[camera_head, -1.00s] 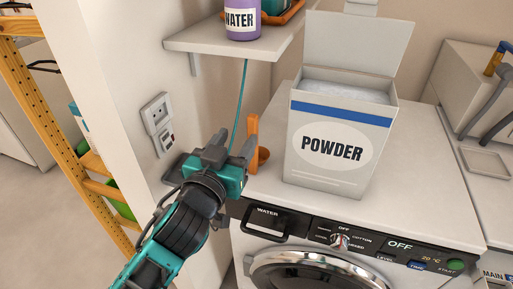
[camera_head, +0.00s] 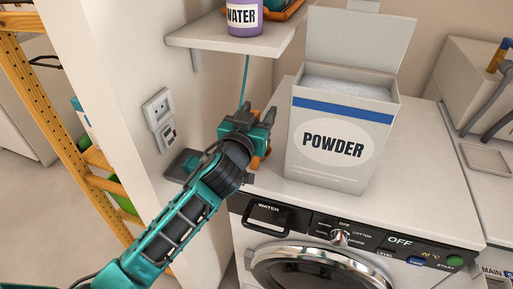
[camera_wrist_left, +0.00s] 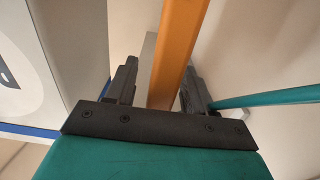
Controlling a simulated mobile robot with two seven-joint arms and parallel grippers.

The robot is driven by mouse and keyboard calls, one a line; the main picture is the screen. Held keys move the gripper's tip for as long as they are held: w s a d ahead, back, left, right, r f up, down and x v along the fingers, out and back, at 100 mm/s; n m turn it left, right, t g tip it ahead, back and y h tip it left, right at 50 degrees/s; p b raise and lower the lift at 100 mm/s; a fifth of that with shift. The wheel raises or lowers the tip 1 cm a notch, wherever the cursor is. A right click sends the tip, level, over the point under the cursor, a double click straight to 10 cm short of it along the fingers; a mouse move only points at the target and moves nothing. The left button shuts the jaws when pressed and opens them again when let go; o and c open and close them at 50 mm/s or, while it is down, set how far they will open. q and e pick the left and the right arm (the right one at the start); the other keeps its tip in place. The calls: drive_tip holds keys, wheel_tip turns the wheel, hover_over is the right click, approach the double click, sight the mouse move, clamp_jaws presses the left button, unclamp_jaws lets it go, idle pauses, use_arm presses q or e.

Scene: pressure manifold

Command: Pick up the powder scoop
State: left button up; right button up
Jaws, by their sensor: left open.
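The powder scoop (camera_head: 262,156) is orange and stands on the washing machine's top, left of the powder box. In the head view my left gripper (camera_head: 257,113) covers most of it. In the left wrist view the scoop's long handle (camera_wrist_left: 181,45) runs upright between the two dark fingers of my left gripper (camera_wrist_left: 160,80). The gripper is open, with a gap on the handle's left side; the right finger is close to it, and I cannot tell whether they touch. The white powder box (camera_head: 339,145) stands open, filled with white powder. My right gripper is not in view.
The washing machine (camera_head: 430,205) has clear top space right of the box. A wall shelf (camera_head: 225,45) with a purple water bottle (camera_head: 243,15) hangs above the gripper. A teal cord (camera_head: 245,80) hangs behind it. A wall socket (camera_head: 159,108) and yellow rack (camera_head: 50,105) are left.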

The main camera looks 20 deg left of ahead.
use_arm(q)
clamp_jaws()
idle(0.5)
